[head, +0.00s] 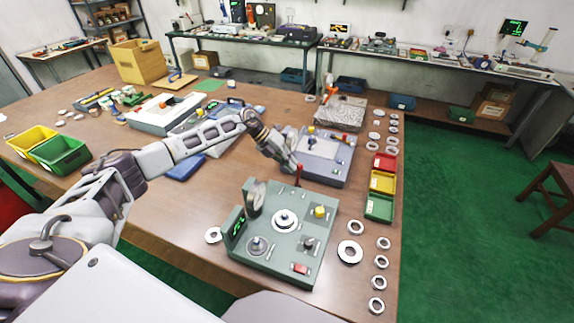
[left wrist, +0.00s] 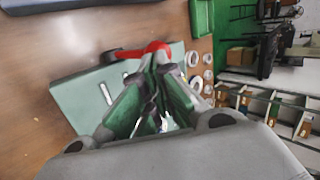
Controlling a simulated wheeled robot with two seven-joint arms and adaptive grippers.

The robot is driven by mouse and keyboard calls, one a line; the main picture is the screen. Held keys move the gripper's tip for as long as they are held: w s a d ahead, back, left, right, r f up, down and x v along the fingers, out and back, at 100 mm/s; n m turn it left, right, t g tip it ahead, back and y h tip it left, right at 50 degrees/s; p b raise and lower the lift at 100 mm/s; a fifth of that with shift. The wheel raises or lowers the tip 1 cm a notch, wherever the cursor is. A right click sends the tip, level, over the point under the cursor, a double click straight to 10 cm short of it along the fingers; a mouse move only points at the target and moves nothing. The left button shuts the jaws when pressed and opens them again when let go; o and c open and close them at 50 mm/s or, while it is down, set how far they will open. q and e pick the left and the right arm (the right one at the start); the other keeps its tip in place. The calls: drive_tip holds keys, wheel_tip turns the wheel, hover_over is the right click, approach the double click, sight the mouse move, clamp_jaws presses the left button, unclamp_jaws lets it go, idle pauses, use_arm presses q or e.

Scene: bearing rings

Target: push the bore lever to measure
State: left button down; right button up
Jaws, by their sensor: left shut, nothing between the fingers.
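The green measuring station (head: 262,272) stands on the near part of the table. A bearing ring (head: 285,221) sits at its middle. The bore lever with a red knob (head: 299,168) rises at the station's far edge. In the left wrist view the red knob (left wrist: 157,46) shows just beyond the fingertips, partly covered by them. My left gripper (head: 294,163) is shut and empty, right beside the lever's top. Its fingers (left wrist: 155,62) seem to meet at the knob; I cannot tell whether they touch it. My right gripper is not in view.
A grey-blue station (head: 322,158) stands just behind the lever. Red, yellow and green bins (head: 380,207) line the table's right side. Loose rings (head: 349,252) lie right of the green station. The table left of it is mostly clear.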

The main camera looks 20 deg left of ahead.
use_arm(q)
drive_tip(key=d, duration=0.2)
drive_tip(key=d+p, duration=0.1)
drive_tip(key=d, duration=0.2)
drive_tip(key=shift+w+d+f, duration=0.15)
drive_tip(key=shift+w+d, duration=0.05)
drive_tip(key=shift+d, duration=0.15)
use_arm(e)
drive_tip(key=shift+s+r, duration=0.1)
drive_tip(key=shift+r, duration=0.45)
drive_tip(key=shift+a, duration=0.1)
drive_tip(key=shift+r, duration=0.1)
use_arm(q)
drive_tip(key=s+a+r, duration=0.2)
drive_tip(key=a+r, duration=0.3)
drive_tip(key=r, duration=0.7)
drive_tip(key=shift+a, duration=0.4)
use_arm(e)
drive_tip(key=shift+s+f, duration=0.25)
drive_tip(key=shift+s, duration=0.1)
use_arm(q)
drive_tip(key=shift+r, duration=0.1)
